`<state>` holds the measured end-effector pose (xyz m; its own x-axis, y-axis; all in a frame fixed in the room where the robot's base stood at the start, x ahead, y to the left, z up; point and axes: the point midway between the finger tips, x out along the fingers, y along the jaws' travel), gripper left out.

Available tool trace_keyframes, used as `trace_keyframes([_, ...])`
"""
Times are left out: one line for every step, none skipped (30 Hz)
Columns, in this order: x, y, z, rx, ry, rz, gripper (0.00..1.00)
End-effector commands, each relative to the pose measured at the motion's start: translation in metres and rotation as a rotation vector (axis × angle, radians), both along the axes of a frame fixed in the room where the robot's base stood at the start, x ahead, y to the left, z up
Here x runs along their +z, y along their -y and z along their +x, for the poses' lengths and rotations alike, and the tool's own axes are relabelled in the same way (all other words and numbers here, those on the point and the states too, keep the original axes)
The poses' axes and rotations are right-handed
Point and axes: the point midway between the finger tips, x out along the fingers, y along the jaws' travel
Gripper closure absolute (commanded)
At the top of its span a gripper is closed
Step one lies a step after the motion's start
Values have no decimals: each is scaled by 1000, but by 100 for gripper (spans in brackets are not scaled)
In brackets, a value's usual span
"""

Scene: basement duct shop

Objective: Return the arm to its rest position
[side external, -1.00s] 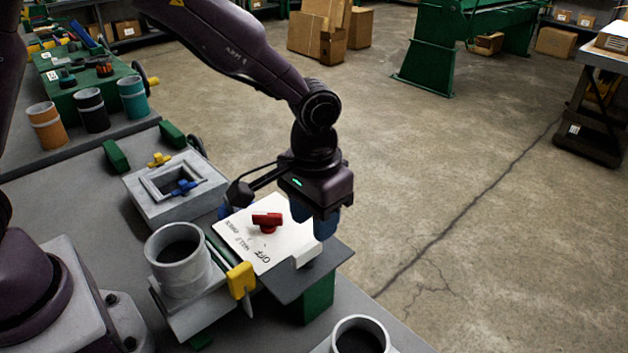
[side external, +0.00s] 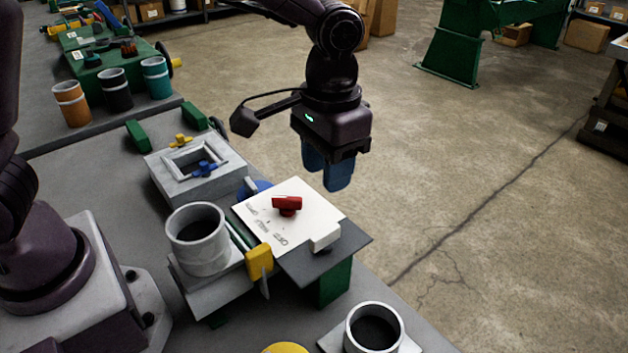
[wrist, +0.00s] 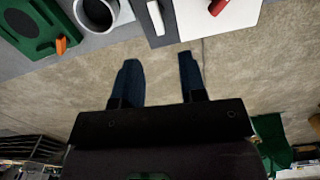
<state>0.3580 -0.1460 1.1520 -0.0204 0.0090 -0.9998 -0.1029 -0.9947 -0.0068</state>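My gripper (side external: 328,180) hangs in the air, fingers down, above and beyond the far edge of the white panel with the red handle (side external: 287,203). Its two blue fingers stand apart with nothing between them. In the wrist view my gripper (wrist: 160,75) shows its fingers separated over bare concrete floor. It touches nothing in view. The white panel (side external: 262,222) lies on the bench, its lettering blurred. The rest position is not marked in these frames.
A white block (side external: 325,236) sits at the panel's corner on a dark plate (side external: 300,265). A grey cylinder (side external: 195,258), a yellow clip (side external: 259,262) and a grey framed box (side external: 170,180) stand nearby. Another grey ring (side external: 374,347) is in front. Open floor lies right.

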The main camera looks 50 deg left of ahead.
Motion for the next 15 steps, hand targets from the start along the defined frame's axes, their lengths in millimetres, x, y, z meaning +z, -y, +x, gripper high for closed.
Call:
trace_keyframes([5, -7, -11, -24, 7, -3, 62])
trace_keyframes([9, -13, -16, -36, 13, -6, 62])
trace_keyframes([15, -20, -24, -48, 26, -12, 62])
trace_keyframes([20, -27, -30, -53, 38, -16, 62])
trace_keyframes([26, -33, -36, -59, 53, -21, 62])
trace_keyframes([33, -42, -44, -63, 72, -26, 62])
trace_keyframes([38, -49, -51, -65, 88, -31, 62])
trace_keyframes([43, -56, -58, -66, 106, -33, 62])
trace_keyframes([50, -65, -67, -65, 131, -38, 62])
trace_keyframes([54, -72, -75, -65, 151, -41, 62])
trace_keyframes([59, -79, -82, -62, 173, -43, 62])
trace_keyframes([64, -88, -93, -56, 203, -46, 62])
trace_keyframes([68, -94, -100, -50, 225, -47, 62])
trace_keyframes([71, -100, -108, -43, 249, -48, 62])
trace_keyframes([75, -108, -117, -34, 280, -48, 62])
